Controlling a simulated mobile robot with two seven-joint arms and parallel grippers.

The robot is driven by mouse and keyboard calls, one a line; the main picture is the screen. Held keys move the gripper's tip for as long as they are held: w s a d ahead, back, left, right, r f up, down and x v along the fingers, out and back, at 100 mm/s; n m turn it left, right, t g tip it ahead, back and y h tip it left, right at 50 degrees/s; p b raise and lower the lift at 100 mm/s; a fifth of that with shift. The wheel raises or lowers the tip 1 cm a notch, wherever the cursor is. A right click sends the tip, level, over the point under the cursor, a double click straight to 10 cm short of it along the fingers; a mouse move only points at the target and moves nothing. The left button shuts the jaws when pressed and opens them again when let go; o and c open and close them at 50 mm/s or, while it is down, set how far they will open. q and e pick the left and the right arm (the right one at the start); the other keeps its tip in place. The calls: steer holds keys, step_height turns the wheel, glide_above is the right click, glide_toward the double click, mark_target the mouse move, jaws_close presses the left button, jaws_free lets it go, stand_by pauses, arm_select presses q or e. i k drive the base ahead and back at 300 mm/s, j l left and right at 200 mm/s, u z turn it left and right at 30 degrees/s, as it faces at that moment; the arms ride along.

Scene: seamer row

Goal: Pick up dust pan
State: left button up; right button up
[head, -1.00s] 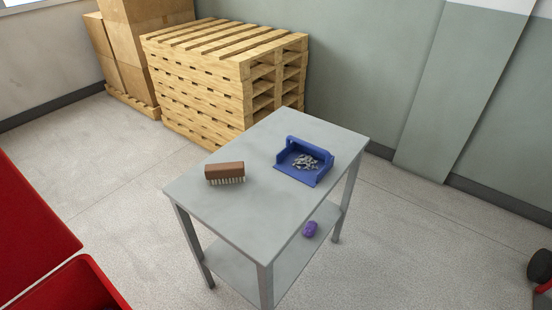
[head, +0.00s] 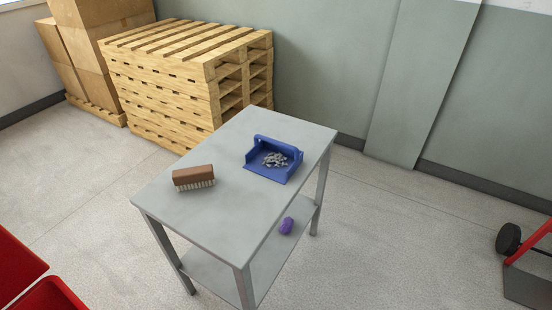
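A blue dust pan (head: 262,170) lies on the grey table (head: 205,213), toward its far right corner. A heap of small grey bits (head: 275,159) lies in the pan. Neither of my grippers is in the head view.
A brown brush (head: 193,177) sits bristles down on the table's left part. A purple object (head: 286,225) lies on the lower shelf. Stacked pallets (head: 165,85) stand behind. Red containers (head: 50,294) are at lower left, a hand truck (head: 530,270) at right.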

mark_target(275, 160)
steer(key=i+l+u, duration=0.1)
steer(key=i+l, duration=0.4)
steer(key=i+l+u, duration=0.1)
steer(key=i+l, duration=0.35)
steer(key=l, duration=0.15)
